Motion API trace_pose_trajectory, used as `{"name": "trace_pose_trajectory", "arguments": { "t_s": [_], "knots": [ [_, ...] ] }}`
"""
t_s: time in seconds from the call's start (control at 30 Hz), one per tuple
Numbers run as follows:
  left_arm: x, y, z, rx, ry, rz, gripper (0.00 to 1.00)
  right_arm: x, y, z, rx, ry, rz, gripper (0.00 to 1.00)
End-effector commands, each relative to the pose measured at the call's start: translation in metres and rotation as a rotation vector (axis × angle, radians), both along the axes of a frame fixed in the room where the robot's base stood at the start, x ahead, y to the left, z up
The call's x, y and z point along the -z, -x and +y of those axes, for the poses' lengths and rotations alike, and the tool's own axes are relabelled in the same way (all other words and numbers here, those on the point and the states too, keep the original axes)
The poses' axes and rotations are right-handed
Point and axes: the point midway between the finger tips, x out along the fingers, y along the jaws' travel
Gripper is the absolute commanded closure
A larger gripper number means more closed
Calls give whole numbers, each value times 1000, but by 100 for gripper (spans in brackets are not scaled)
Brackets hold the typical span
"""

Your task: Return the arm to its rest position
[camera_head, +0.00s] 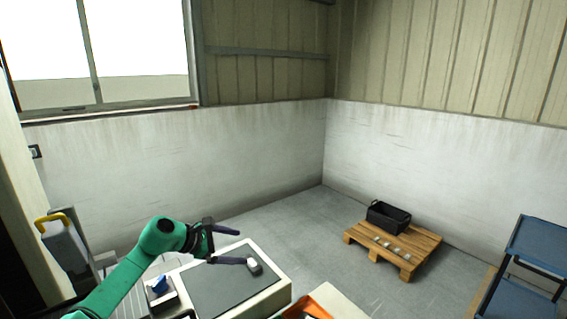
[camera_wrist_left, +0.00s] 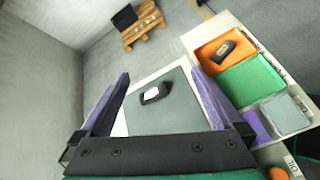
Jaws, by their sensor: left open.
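My left arm is green and comes in from the lower left in the head view. Its gripper (camera_head: 236,246) is open, with dark purple fingers spread wide over the grey-topped work surface (camera_head: 215,290). In the left wrist view the open gripper (camera_wrist_left: 160,98) has nothing between its fingers that it touches. A small black object with a white top (camera_head: 255,267) stands on the grey mat near the fingertips; it also shows in the left wrist view (camera_wrist_left: 154,93), apart from both fingers. My right gripper is not in view.
An orange tray (camera_wrist_left: 213,50) and a green tray (camera_wrist_left: 252,80) sit on a white surface beside the mat. A wooden pallet (camera_head: 420,241) with a black crate (camera_head: 388,217) lies on the floor. A blue rack (camera_head: 530,260) stands at right. Bare floor lies between.

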Motion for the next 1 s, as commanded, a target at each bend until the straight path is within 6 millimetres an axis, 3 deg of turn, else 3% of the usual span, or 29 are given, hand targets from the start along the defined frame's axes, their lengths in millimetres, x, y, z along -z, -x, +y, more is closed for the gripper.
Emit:
{"name": "trace_pose_trajectory", "arguments": {
  "t_s": [0.03,0.07,0.1,0.17,0.27,0.37,0.4,0.5,0.53,0.73,1.0],
  "knots": [
    [0,3,-44,-86,209,13,0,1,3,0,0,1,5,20],
    [-9,3,-62,-162,362,32,0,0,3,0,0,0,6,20],
    [-20,5,-76,-278,573,79,0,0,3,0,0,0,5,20],
    [-33,9,-78,-468,895,185,0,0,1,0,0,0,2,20],
    [-28,26,-42,-832,1423,440,0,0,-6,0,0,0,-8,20],
    [19,65,18,-1260,1899,734,0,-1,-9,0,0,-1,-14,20],
    [41,87,37,-1427,2048,832,0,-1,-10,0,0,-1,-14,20],
    [87,139,67,-1771,2298,1005,0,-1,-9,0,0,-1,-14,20],
    [97,154,72,1826,-2309,-1021,0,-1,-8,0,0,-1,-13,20],
    [140,237,88,1695,-1855,-844,0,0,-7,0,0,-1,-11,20],
    [162,330,91,1587,-1463,-640,0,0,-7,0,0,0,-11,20]
  ]
}}
